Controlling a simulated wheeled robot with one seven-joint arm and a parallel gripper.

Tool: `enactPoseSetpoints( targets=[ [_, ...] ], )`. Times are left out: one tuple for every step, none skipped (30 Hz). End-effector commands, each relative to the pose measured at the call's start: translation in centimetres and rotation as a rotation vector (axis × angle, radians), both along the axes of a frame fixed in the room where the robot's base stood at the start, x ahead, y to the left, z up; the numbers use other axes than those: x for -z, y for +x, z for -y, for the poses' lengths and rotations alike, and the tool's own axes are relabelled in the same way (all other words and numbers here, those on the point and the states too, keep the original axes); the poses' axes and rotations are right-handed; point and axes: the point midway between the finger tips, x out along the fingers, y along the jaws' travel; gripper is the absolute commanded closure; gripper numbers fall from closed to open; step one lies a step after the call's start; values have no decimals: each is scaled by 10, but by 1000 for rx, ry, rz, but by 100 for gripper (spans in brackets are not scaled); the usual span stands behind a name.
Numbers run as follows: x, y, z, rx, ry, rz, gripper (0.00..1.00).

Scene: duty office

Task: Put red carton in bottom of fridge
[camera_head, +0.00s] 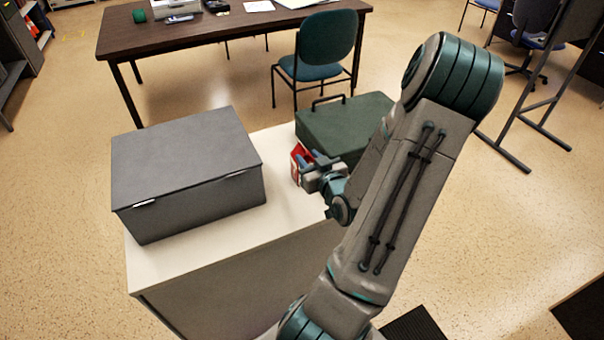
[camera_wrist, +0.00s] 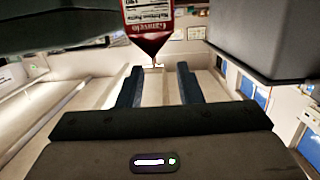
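The red carton (camera_head: 298,164) with white markings stands on the white top of a low cabinet, between a grey box and a green case. My gripper (camera_head: 312,165) is just to its right and partly hides it. In the wrist view the red carton (camera_wrist: 148,28) shows at the top, upside down, with a white label panel. My gripper's two fingers (camera_wrist: 157,72) are spread apart with nothing between them, and the carton is beyond their tips. I cannot pick out a fridge in either view.
The lidded grey box (camera_head: 190,175) stands left of the carton on the white-topped cabinet (camera_head: 165,262). The green case (camera_head: 345,128) with a handle is close behind the carton. A brown desk (camera_head: 220,28) and a teal chair (camera_head: 322,50) stand beyond.

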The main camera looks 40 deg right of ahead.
Motion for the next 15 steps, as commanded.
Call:
enactPoseSetpoints(
  targets=[
    [6, 7, 2, -2, -4, 2, 68],
    [6, 11, 3, -3, -4, 2, 68],
    [7, 16, 4, -2, -3, 1, 68],
    [7, 18, 5, -1, -3, 1, 68],
    [6, 21, 5, -1, -3, 1, 68],
    [6, 23, 6, -1, -2, 1, 68],
    [6, 25, 6, -2, -2, 0, 68],
    [6, 26, 6, -2, -1, 0, 68],
    [5, 27, 7, -1, 0, 1, 68],
    [5, 28, 7, -1, 0, 1, 68],
    [4, 30, 8, -1, 1, 1, 68],
    [4, 33, 10, 0, 1, 1, 68],
    [4, 36, 11, 0, 1, 1, 68],
    [4, 39, 13, 0, 2, 0, 68],
    [4, 45, 16, 0, 2, 3, 68]
  ],
)
